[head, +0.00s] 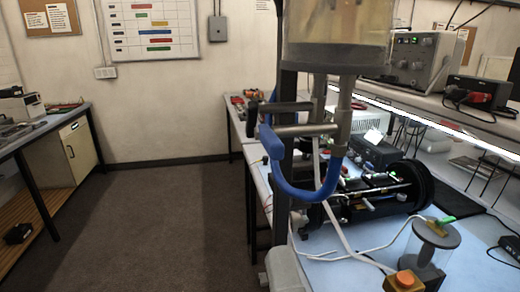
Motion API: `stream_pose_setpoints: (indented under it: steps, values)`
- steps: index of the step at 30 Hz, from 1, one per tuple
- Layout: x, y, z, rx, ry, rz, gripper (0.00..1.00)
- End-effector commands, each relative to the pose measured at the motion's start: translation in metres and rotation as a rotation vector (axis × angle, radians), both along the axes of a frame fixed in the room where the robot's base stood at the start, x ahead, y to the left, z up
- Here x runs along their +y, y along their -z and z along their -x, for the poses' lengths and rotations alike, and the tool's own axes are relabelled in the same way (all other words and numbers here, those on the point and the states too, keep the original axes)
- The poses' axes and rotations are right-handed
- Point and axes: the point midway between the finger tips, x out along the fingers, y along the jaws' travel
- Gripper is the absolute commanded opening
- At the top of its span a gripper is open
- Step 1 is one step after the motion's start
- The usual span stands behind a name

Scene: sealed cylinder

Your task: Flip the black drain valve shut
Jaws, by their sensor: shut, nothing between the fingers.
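A clear tank (336,22) with an amber tint hangs at the top centre, cut off by the picture's top edge. Grey metal pipes (341,118) come down from its underside. A black lever-like part (283,107), which looks like the drain valve's handle, sticks out to the left below the tank, roughly level. Its exact joint to the pipe is hard to make out. Just below it, a thick blue curved part (300,190) loops down and back up to the pipe. My gripper is not in view.
A dark post stands behind the valve parts. The carpeted floor (150,220) at left is clear.

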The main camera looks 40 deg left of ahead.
Motion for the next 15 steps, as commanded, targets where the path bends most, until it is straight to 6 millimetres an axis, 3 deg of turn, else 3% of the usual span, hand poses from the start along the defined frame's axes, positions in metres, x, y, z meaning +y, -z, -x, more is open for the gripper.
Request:
stream_pose_setpoints:
  steps: [8, 15]
  values:
    - [0.007, -0.008, -0.006, -0.003, 0.002, 0.0, 0.0]
    - [0.035, -0.033, -0.029, -0.005, 0.001, 0.0, 0.0]
